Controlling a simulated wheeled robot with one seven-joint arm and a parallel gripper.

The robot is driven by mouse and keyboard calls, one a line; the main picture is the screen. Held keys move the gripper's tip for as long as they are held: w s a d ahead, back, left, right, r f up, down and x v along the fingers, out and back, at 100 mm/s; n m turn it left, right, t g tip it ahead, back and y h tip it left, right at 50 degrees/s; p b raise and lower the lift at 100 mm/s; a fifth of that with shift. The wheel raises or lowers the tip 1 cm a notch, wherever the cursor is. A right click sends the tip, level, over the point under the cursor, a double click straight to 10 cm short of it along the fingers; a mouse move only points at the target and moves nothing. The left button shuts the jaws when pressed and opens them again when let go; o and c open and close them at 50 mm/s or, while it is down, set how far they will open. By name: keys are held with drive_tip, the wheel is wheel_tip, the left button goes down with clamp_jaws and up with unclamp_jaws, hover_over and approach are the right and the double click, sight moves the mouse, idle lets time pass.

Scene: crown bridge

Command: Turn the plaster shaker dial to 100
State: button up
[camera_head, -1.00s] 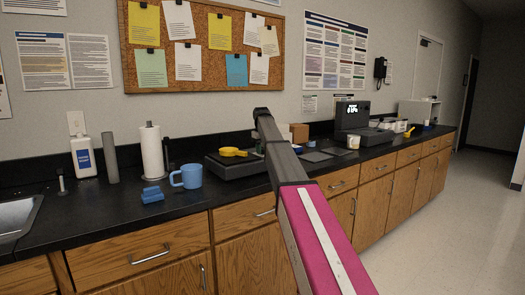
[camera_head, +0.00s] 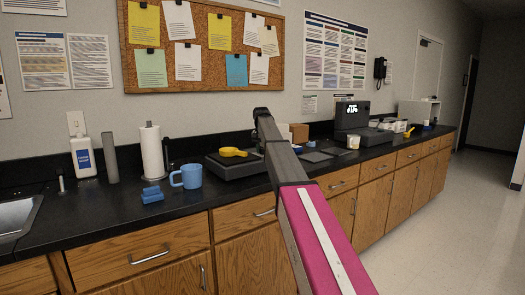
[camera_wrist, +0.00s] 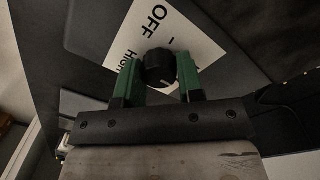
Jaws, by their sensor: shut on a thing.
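The plaster shaker (camera_head: 240,169) is the low dark box on the counter in the head view, with a yellow scoop-like bowl (camera_head: 233,152) on top. My arm hides its right end. In the wrist view, the black round dial (camera_wrist: 158,68) sits between the green fingers of my gripper (camera_wrist: 157,74), which is shut on it. Behind the dial is a white label (camera_wrist: 185,30) reading "OFF" and "High", with part of it covered. The number the dial points to cannot be read.
A blue mug (camera_head: 187,177), a blue block (camera_head: 152,194) and a paper towel roll (camera_head: 152,152) stand left of the shaker on the black counter. Flat dark plates (camera_head: 318,156) and a dark device with a lit display (camera_head: 354,118) are to the right.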

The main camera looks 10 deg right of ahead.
idle(0.5)
drive_tip(key=o, duration=0.9)
drive_tip(key=r, duration=1.1)
drive_tip(key=shift+a, duration=0.2)
drive_tip(key=shift+f, duration=0.1)
